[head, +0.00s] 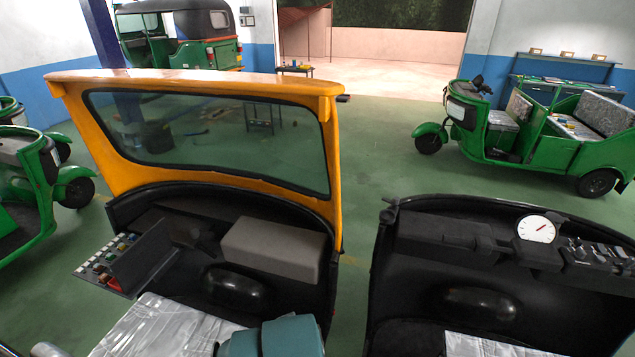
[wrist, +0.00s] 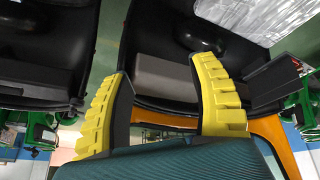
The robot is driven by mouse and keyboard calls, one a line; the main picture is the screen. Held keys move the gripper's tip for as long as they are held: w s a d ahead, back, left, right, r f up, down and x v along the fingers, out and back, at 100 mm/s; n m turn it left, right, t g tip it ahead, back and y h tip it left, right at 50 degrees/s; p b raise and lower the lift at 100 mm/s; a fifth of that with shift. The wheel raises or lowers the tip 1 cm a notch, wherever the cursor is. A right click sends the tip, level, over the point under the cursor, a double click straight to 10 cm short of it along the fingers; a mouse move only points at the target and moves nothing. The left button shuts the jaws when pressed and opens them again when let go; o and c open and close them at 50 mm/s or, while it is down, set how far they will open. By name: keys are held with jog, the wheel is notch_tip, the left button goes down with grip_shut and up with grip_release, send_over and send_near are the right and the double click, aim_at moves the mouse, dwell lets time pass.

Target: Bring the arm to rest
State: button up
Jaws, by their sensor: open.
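My gripper (wrist: 162,72) shows in the wrist view with its two yellow ribbed fingers spread wide apart and nothing between them. Behind the gap is the rickshaw cab with the grey box (head: 275,250), which is apart from the fingers as far as I can see. In the head view a teal part of my arm stands at the bottom middle, over the front of the orange-framed rickshaw cab (head: 325,175). The fingers themselves do not show in the head view.
A panel of coloured switches (head: 105,262) sticks out at the cab's left. A silver sheet (head: 150,325) lies near my arm. A second black cab with a round gauge (head: 537,230) stands at the right. Green rickshaws stand around; the green floor (head: 385,150) between is clear.

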jog(key=d+r+m+t+p, duration=0.1)
jog(key=d+r+m+t, duration=0.1)
jog(key=d+r+t, duration=0.45)
jog(key=d+r+m+t, duration=0.1)
jog(key=d+r, duration=0.2)
jog(key=r, duration=0.7)
jog(key=s+d+r+m+t, duration=0.1)
jog(key=s+r+t, duration=0.3)
jog(key=r, duration=0.6)
jog(key=s+d+r+m+t+h, duration=0.1)
jog(key=s+r+t, duration=0.4)
jog(key=r, duration=0.6)
jog(key=shift+s+t, duration=0.1)
jog(key=shift+t, duration=0.15)
